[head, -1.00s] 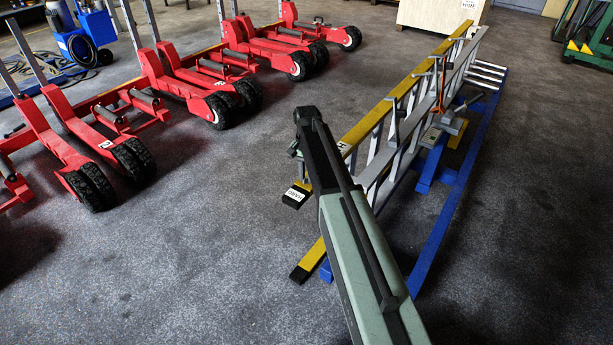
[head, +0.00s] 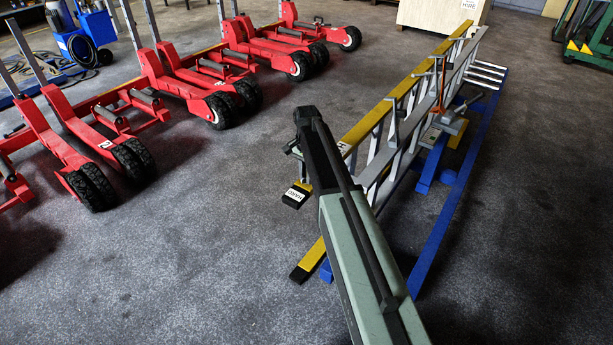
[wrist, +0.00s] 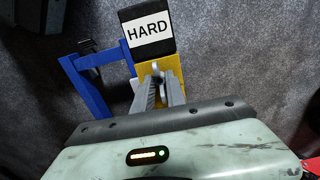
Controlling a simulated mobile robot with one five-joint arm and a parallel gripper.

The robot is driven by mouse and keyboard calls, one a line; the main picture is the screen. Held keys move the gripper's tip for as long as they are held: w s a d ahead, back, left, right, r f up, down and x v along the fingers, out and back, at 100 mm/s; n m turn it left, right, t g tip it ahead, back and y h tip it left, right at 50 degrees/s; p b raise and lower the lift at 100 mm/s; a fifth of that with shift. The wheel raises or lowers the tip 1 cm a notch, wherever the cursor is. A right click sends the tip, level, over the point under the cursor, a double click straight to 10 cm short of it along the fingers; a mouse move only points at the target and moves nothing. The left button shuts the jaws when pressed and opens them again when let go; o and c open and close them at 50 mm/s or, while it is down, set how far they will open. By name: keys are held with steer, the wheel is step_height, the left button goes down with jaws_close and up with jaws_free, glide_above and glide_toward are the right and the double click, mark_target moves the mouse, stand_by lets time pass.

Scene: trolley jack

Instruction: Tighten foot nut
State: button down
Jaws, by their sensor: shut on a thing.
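In the wrist view my gripper (wrist: 157,76) reaches down to the yellow foot (wrist: 176,72), just below its black end with a white label reading HARD (wrist: 148,33). The jaws are close together around a small grey piece between their tips, which looks like the foot nut. The jaws cover most of it, and its threads cannot be made out. In the head view the black foot end with the label (head: 297,194) lies low near the floor, just left of my arm.
A blue frame (wrist: 90,82) stands beside the foot in the wrist view. In the head view a ladder-like grey and yellow structure (head: 400,120) with blue rails (head: 447,232) extends behind my arm. Red wheeled jacks (head: 205,85) stand at left. The floor between is clear.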

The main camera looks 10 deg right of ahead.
steer(key=c, duration=1.3)
jaws_free()
steer(key=shift+c, duration=0.2)
step_height(320, 180, up, 8)
steer(key=p, duration=0.8)
steer(key=shift+r, duration=0.1)
steer(key=shift+a, duration=0.1)
steer(key=s+a+n, duration=0.1)
steer(key=s+n, duration=0.8)
steer(key=s, duration=1.4)
step_height(320, 180, up, 16)
steer(key=p, duration=1.6)
steer(key=shift+w+a+n, duration=0.15)
steer(key=shift+w+n, duration=0.1)
steer(key=shift+n, duration=0.05)
